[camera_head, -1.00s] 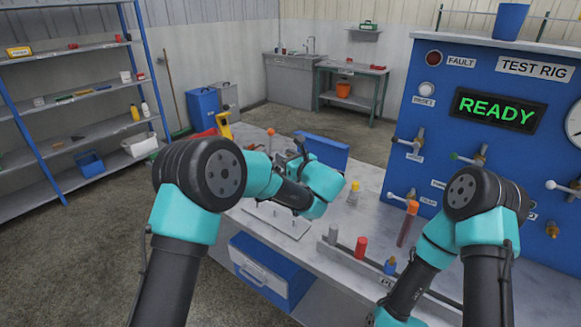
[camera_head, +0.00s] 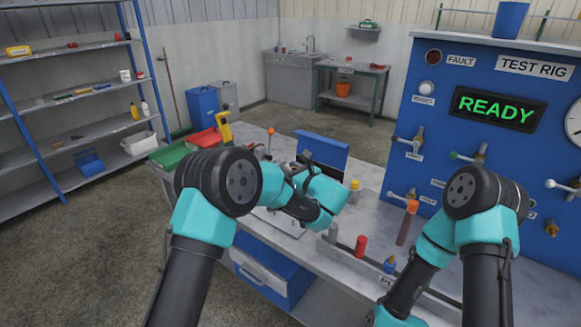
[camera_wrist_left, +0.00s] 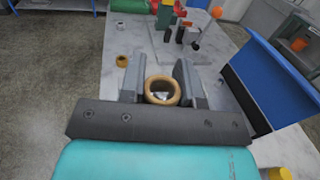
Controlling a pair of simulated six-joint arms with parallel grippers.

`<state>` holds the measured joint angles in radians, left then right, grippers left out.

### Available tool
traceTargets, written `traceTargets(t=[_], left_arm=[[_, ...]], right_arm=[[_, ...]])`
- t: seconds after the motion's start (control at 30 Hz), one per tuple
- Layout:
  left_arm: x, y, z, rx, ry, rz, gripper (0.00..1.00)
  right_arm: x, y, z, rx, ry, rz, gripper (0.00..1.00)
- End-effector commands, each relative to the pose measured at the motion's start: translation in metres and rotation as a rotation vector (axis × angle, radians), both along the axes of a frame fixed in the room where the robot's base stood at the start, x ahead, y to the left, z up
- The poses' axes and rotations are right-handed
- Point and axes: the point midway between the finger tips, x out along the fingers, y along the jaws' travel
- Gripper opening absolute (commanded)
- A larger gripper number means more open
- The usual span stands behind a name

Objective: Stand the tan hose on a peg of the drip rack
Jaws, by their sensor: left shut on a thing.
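The tan hose (camera_wrist_left: 163,90) shows in the left wrist view as a round, open tan end between the two grey fingers of my left gripper (camera_wrist_left: 162,84), which is shut on it. The rest of its length is hidden. In the head view my left wrist hangs over the bench, and the hose cannot be made out there. The drip rack (camera_head: 285,222) appears to be the pale plate on the bench, mostly hidden behind my left arm; its pegs are hard to see now. My right arm reaches down at the right, its gripper out of view.
A blue panel (camera_head: 322,150) stands behind my left wrist. A rail with red (camera_head: 360,246) and blue-topped (camera_head: 389,266) fittings runs along the bench front. The blue test rig (camera_head: 440,130) is at right. Red (camera_head: 203,138) and green (camera_head: 170,155) bins stand at the left end.

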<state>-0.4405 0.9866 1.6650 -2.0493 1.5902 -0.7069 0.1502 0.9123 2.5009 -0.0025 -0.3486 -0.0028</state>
Motion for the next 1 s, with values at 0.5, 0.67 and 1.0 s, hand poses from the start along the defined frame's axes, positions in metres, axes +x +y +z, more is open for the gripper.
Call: traceTargets(t=[0.5,0.67,1.0], left_arm=[[0.000,0.000,-0.037,0.001,0.000,-0.001,0.00],[0.000,0.000,-0.041,0.001,-0.001,-0.001,0.00],[0.000,0.000,-0.041,0.001,-0.001,-0.001,0.00]], right_arm=[[0.000,0.000,0.000,0.000,0.000,0.000,0.61],[0.000,0.000,0.000,0.000,0.000,0.000,0.61],[0.000,0.000,0.000,0.000,0.000,0.000,0.61]])
